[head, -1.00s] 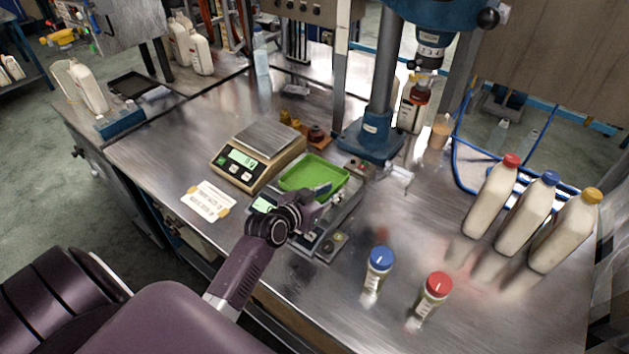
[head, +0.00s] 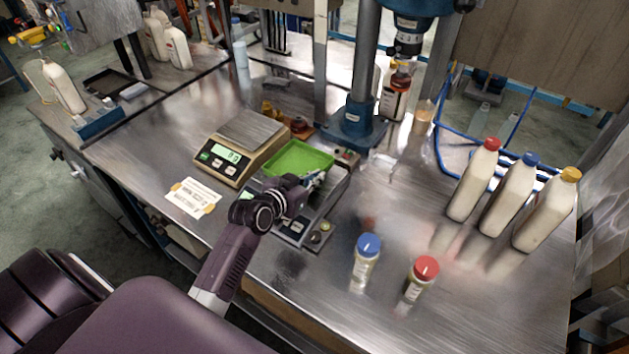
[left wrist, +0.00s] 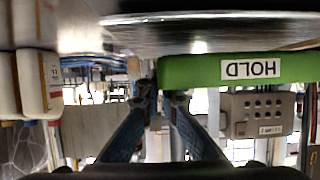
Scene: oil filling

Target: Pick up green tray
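The green tray (head: 298,157) lies on a small scale (head: 325,205) in the middle of the metal table. My left gripper (head: 316,181) is at the tray's near right corner and hides part of it. In the left wrist view, which is upside down, the tray's green wall (left wrist: 205,70) bears a "HOLD" label. The two fingertips of my left gripper (left wrist: 163,92) show apart at the end of that wall, with a narrow gap between them. Contact with the wall is not clear. My right gripper is in neither view.
A beige scale (head: 240,150) stands left of the tray, and a blue press stand (head: 352,130) behind it. Blue-capped (head: 365,262) and red-capped (head: 420,280) jars stand at the front right. White bottles (head: 510,200) stand farther right.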

